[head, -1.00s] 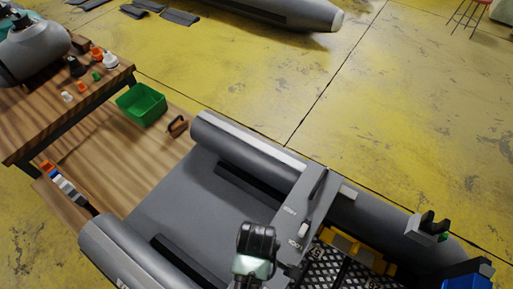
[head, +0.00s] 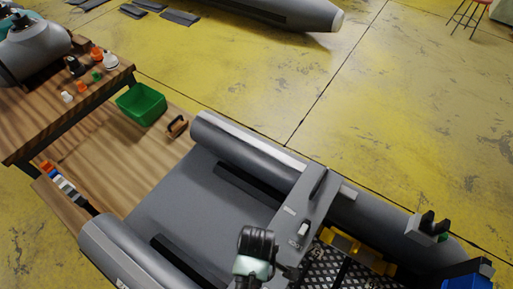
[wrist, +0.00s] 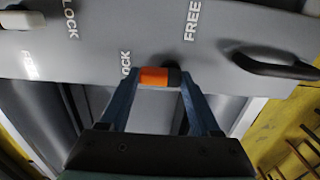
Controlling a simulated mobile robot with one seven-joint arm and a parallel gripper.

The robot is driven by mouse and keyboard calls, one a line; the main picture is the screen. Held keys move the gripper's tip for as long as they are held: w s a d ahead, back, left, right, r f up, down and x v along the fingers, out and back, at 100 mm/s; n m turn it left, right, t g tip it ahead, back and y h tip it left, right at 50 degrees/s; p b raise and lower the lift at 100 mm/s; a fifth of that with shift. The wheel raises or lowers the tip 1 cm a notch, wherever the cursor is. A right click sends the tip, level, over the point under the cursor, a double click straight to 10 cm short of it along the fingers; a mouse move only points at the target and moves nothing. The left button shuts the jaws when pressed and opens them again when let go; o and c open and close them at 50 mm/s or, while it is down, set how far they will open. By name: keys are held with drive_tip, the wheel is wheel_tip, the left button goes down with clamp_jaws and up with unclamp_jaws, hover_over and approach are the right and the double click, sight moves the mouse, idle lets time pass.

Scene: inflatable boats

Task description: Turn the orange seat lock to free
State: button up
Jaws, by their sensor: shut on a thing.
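The orange seat lock (wrist: 154,77) is at the lower edge of the grey seat board (wrist: 105,50) in the wrist view. It lies crosswise, with a black part at its right end. A LOCK label is just left of it and a FREE label is up and to the right. My gripper (wrist: 160,82) is shut on the lock, one blue finger at each end. In the head view my gripper (head: 287,270) is low over the seat board (head: 322,198), and the orange lock is hidden there.
A second, white lock (wrist: 22,19) with its own labels sits at the wrist view's upper left. A black handle (wrist: 272,65) is on the right. The boat's grey tubes (head: 250,140) flank the seat. A green bin (head: 141,104) stands on the wooden surface.

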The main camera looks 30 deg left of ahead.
drive_tip(key=shift+r+m, duration=0.1)
drive_tip(key=shift+m, duration=0.2)
drive_tip(key=m+p, duration=0.2)
drive_tip(key=shift+d+r+p, duration=0.1)
drive_tip(key=shift+d+p, duration=0.05)
drive_tip(key=shift+p, duration=0.15)
drive_tip(key=m+p, duration=0.1)
drive_tip(key=m, duration=0.1)
drive_tip(key=m+p, duration=0.1)
drive_tip(key=m, duration=0.1)
drive_tip(key=m+p, duration=0.1)
drive_tip(key=m, duration=0.1)
drive_tip(key=shift+s+d, duration=0.2)
drive_tip(key=shift+d, duration=0.1)
drive_tip(key=m, duration=0.1)
drive_tip(key=m+p, duration=0.1)
drive_tip(key=m, duration=0.2)
drive_tip(key=shift+s+d+p, duration=0.2)
drive_tip(key=shift+s+p, duration=0.05)
drive_tip(key=shift+p, duration=0.1)
drive_tip(key=m, duration=0.1)
drive_tip(key=m+p, duration=0.1)
drive_tip(key=m, duration=0.3)
drive_tip(key=shift+s, duration=0.25)
drive_tip(key=shift+m, duration=0.3)
drive_tip(key=o, duration=1.4)
drive_tip(key=shift+f, duration=0.2)
drive_tip(key=shift+c, duration=0.2)
